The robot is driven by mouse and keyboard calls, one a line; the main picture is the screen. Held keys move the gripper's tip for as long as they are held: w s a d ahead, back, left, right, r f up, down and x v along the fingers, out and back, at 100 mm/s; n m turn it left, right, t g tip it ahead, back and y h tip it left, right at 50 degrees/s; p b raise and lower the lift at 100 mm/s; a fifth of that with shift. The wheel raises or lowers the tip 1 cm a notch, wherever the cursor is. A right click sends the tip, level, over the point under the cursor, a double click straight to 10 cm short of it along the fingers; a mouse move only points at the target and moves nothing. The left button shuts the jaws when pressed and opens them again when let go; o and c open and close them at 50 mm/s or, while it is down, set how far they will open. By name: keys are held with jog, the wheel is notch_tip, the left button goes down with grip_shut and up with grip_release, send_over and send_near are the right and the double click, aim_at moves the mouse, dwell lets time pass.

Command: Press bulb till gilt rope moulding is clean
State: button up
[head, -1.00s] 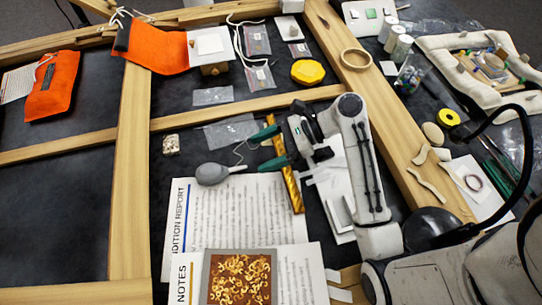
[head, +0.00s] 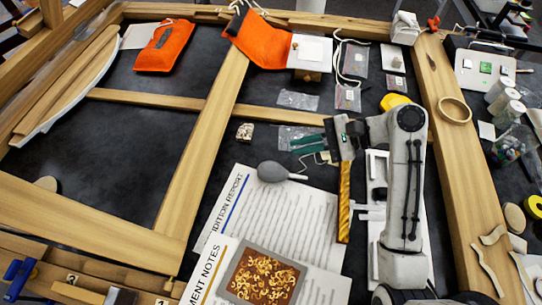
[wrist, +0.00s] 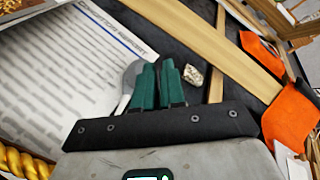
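The grey rubber bulb (head: 273,172) lies on its side on the upper edge of the printed report, its thin nozzle pointing right. In the wrist view part of the bulb (wrist: 131,76) shows behind my fingers. The gilt rope moulding (head: 344,203) is a narrow golden strip right of the report; its end also shows in the wrist view (wrist: 25,162). My gripper (head: 293,147) has green fingers close together with nothing seen between them, up and right of the bulb. In the wrist view the gripper (wrist: 160,68) partly hides the bulb. Moulding dirt is too small to tell.
The condition report (head: 225,215) and a notes sheet with a picture (head: 263,276) lie below the bulb. Wooden frame bars (head: 205,150) divide the dark table. A small pale fragment (head: 244,132) and clear bags (head: 298,100) lie nearby. Orange cloths (head: 164,46) are farther back.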

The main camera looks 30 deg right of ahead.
aim_at(269, 169)
jog(key=w+a+r+n+g, duration=0.1)
jog(key=r+n, duration=0.1)
jog(key=n, duration=0.1)
jog(key=w+a+r+n+g, duration=0.1)
jog(key=w+a+r+n, duration=0.1)
jog(key=n, duration=0.2)
jog(key=w+a+r+n, duration=0.1)
jog(key=a+r+n, duration=0.1)
jog(key=n, duration=0.2)
jog(key=shift+w+a+r+g+p, duration=0.15)
jog(key=shift+g+p, duration=0.15)
jog(key=shift+g, duration=0.1)
grip_shut()
jog(key=w+a+r+n+g+h+p, duration=0.1)
jog(key=a+r+n+g+h, duration=0.15)
jog(key=n, duration=0.85)
jog(key=w+a+r+n+g+h, duration=0.1)
jog(key=a+r+n+g+h, duration=0.15)
jog(key=n, duration=0.75)
jog(key=d+f+n+h, duration=0.1)
jog(key=n+h, duration=0.1)
jog(key=n, duration=0.2)
jog(key=s+d+f+n+h, duration=0.1)
jog(key=n+h, duration=0.1)
jog(key=n, duration=0.2)
jog(key=d+n+h+p, duration=0.1)
jog(key=n+h, duration=0.1)
jog(key=n, duration=0.2)
jog(key=shift+s+d+f+n, duration=0.35)
jog(key=shift+s+f+n, duration=0.05)
